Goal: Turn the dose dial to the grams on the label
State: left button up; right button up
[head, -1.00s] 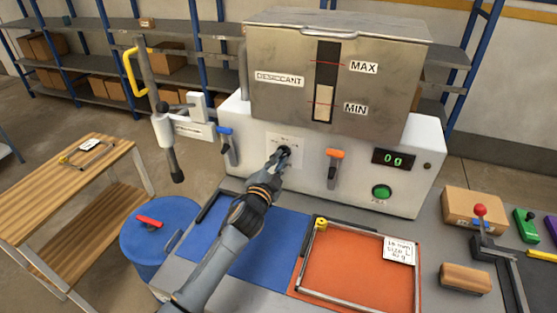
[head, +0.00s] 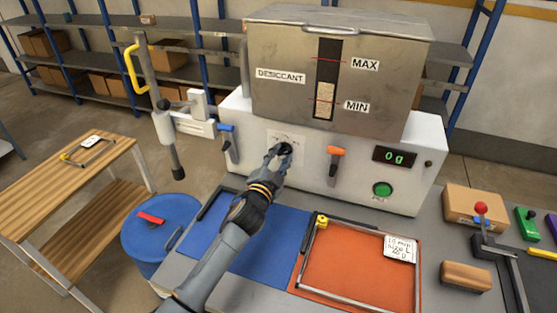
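The dose dial (head: 285,148) is a small dark knob on a pale plate on the front of the white machine (head: 310,178). My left gripper (head: 280,155) is at the dial, and its fingers partly cover it. Whether the fingers are closed on it is too small to tell. The dial's markings are not readable. The white label (head: 400,249) lies on the orange mat (head: 345,275); its small handwriting is hard to read, with the last line ending in g. The display (head: 394,158) shows a green 0 g. My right gripper is not in view.
An orange lever (head: 335,155) and a green button (head: 382,189) are right of the dial. The desiccant hopper (head: 290,100) sits above. A blue mat (head: 270,245) lies below my arm. A red-knobbed lever (head: 481,210) and boxes stand at right.

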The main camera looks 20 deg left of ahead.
pick_arm(q)
jog(key=s, duration=1.2)
jog(key=shift+a, duration=0.2)
